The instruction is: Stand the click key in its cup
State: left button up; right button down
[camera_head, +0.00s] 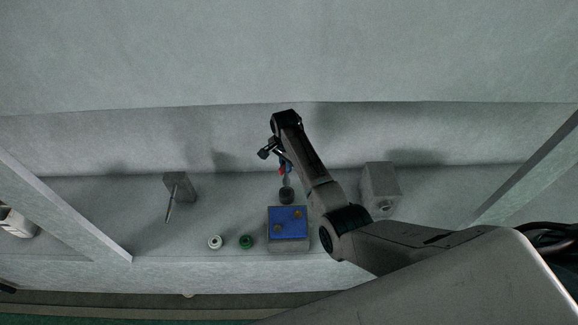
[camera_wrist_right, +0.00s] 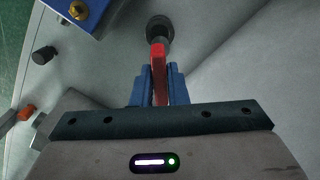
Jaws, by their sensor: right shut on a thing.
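My right gripper (camera_wrist_right: 159,78) has blue fingers and is shut on a red-handled tool, which I take for the click key (camera_wrist_right: 158,60). In the head view the right gripper (camera_head: 283,166) is above the shelf, behind the blue-topped box, with a little of the red key (camera_head: 282,171) showing. A dark round piece (camera_head: 287,196) is at the key's far end; it also shows in the right wrist view (camera_wrist_right: 159,27). I cannot tell whether this is the key's head or the cup around it. My left gripper is out of view.
The blue-topped box (camera_head: 288,214) with brass knobs stands just in front of the gripper. A grey block (camera_head: 180,181) with a rod is further left; a grey box (camera_head: 381,180) stands right.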

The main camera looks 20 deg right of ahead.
aim_at(286, 179)
jog(key=shift+f+b, duration=0.35)
jog(key=shift+f, duration=0.25)
notch_tip(286, 179, down, 3)
jog(key=b, duration=0.3)
jog(key=shift+r, duration=0.15)
jog(key=shift+f+b, duration=0.45)
jog(key=shift+f, duration=0.4)
jog(key=shift+p, duration=0.4)
jog(key=shift+f+b, duration=1.65)
jog(key=shift+f, duration=0.85)
jog(key=c, duration=1.3)
grip_release()
jog(key=shift+c, duration=0.2)
